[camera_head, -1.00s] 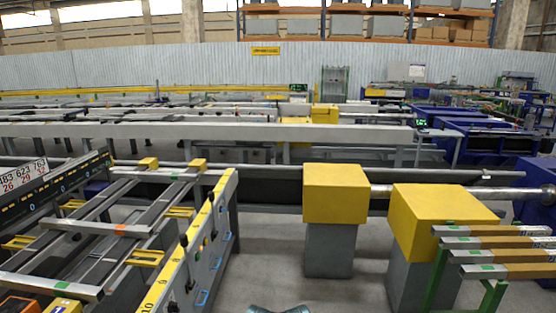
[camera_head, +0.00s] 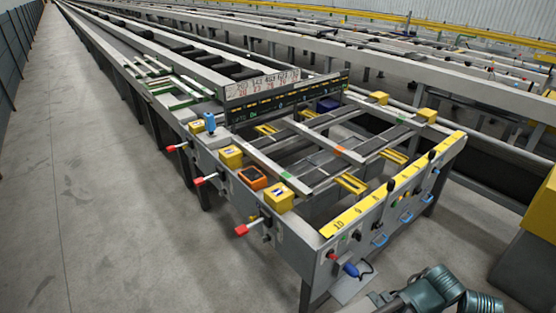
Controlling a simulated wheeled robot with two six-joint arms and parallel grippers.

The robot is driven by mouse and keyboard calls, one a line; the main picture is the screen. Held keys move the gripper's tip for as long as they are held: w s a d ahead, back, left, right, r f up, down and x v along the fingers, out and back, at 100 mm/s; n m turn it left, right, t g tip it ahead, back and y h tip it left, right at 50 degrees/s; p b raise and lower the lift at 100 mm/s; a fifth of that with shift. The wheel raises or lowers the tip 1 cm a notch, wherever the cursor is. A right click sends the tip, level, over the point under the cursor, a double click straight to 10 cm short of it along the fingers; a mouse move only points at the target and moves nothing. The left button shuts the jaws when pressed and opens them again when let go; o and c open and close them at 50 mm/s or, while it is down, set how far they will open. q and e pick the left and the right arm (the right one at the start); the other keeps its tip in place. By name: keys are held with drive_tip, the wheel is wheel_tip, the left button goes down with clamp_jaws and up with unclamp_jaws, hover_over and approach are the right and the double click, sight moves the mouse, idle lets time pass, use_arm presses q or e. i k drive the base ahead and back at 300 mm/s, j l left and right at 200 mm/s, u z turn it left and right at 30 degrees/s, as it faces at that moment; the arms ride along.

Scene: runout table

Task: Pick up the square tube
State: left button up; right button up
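The runout table (camera_head: 392,200) fills the middle of the head view, with a grey frame, yellow-topped side panel and dark rollers. Grey bars lie across its bed; one (camera_head: 262,163) has a green mark and another (camera_head: 320,142) an orange mark. I cannot tell whether either is a loose square tube or part of the table. Teal and grey links of my own arm show at the bottom right, in front of the table's near corner. Neither of my grippers is in view.
Red-tipped handles (camera_head: 243,230) stick out from the table's left side. A blue-handled item (camera_head: 351,270) hangs at its near corner. A yellow and grey block (camera_head: 540,210) stands at the right edge. Bare concrete floor (camera_head: 110,200) is open on the left.

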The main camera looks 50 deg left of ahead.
sight(303, 191)
drive_tip(key=u, duration=1.65)
drive_tip(key=z, duration=0.4)
drive_tip(key=i+j+z, duration=0.1)
drive_tip(key=z, duration=0.35)
drive_tip(key=j+z, duration=0.4)
drive_tip(key=i+j+z, duration=0.1)
drive_tip(key=j+z, duration=0.15)
drive_tip(key=z, duration=0.2)
drive_tip(key=j+z, duration=0.15)
drive_tip(key=j, duration=0.4)
drive_tip(key=j+z, duration=0.15)
drive_tip(key=j, duration=0.4)
drive_tip(key=k+j+z, duration=0.15)
drive_tip(key=j, duration=0.4)
drive_tip(key=j+z, duration=0.15)
drive_tip(key=j, duration=0.7)
drive_tip(key=k+j, duration=0.15)
drive_tip(key=j, duration=0.1)
